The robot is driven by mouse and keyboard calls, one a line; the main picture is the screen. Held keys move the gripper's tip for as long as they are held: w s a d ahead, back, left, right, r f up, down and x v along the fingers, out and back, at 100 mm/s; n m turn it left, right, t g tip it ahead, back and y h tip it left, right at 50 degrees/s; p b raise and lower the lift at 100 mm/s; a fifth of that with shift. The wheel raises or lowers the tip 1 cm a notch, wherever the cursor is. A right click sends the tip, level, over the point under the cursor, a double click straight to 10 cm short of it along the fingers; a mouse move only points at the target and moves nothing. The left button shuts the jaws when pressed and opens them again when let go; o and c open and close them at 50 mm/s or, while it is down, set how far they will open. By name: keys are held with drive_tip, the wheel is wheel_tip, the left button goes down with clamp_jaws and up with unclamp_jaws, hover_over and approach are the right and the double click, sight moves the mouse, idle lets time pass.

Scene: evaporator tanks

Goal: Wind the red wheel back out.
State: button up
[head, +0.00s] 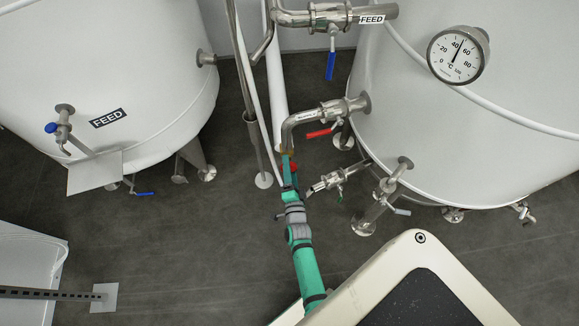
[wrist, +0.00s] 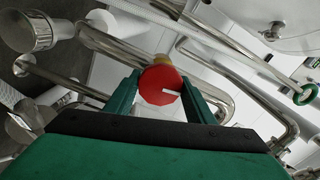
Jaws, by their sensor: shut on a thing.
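In the head view only a small bit of the red wheel (head: 294,168) shows beside my gripper (head: 288,163), at the lower end of a bent steel pipe. The rest of it is hidden by my gripper there.
A red lever (head: 320,133) on a steel pipe and a small valve (head: 330,181) are close to the right of my gripper. White tanks stand left (head: 110,70) and right (head: 480,130). Slim vertical pipes (head: 247,100) run just behind. Dark floor (head: 180,245) is open at lower left.

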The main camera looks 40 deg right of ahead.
drive_tip(key=shift+s+f+m, duration=0.1)
drive_tip(key=shift+s+m, duration=0.05)
drive_tip(key=shift+m, duration=0.35)
drive_tip(key=o, duration=1)
drive_tip(key=v, duration=1)
drive_tip(key=shift+s+a, duration=0.25)
